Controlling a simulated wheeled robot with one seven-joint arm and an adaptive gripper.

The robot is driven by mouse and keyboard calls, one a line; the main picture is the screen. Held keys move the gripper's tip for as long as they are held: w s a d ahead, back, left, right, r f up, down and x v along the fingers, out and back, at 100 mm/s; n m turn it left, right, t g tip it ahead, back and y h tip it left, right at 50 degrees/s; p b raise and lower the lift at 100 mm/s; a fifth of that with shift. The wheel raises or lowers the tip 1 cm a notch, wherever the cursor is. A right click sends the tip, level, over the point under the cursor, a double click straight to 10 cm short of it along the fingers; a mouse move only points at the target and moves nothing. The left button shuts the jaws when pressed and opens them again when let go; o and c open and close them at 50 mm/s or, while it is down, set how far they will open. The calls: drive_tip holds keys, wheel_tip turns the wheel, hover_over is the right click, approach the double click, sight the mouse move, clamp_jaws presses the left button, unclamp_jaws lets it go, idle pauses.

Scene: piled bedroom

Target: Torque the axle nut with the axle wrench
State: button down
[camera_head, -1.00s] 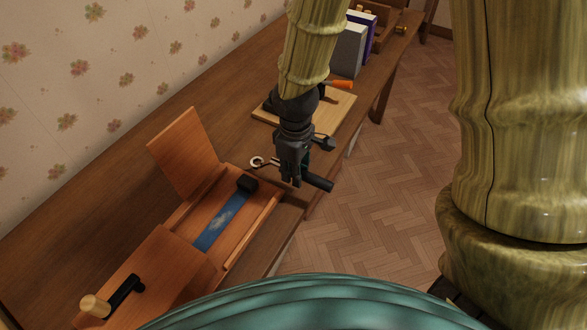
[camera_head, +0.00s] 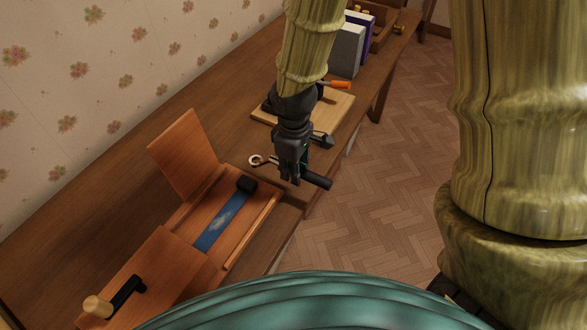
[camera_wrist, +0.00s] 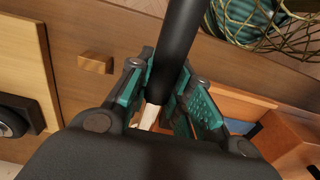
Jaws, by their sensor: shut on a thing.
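My gripper (camera_head: 290,178) is shut on the black handle of the axle wrench (camera_head: 318,182) and holds it by the front edge of the desk. The wrench's pale ring end (camera_head: 257,161) sticks out to the left of the fingers. In the wrist view the black handle (camera_wrist: 182,40) runs between the teal-padded fingers (camera_wrist: 170,98), with a bit of pale shaft below. A pale wooden board (camera_head: 338,112) lies behind the gripper, partly hidden by my arm. In the wrist view a dark round part (camera_wrist: 14,118) sits on that board. I cannot make out the axle nut.
A wooden box (camera_head: 268,203) with a raised lid (camera_head: 182,155) stands left of the gripper. It holds a blue strip (camera_head: 222,222) and a dark block (camera_head: 246,185). An orange handle (camera_head: 340,85) and books (camera_head: 347,50) are farther back. The floor (camera_head: 390,190) at right is clear.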

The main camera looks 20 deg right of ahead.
drive_tip(key=shift+r+p, duration=4.9)
drive_tip(key=shift+r, duration=0.6)
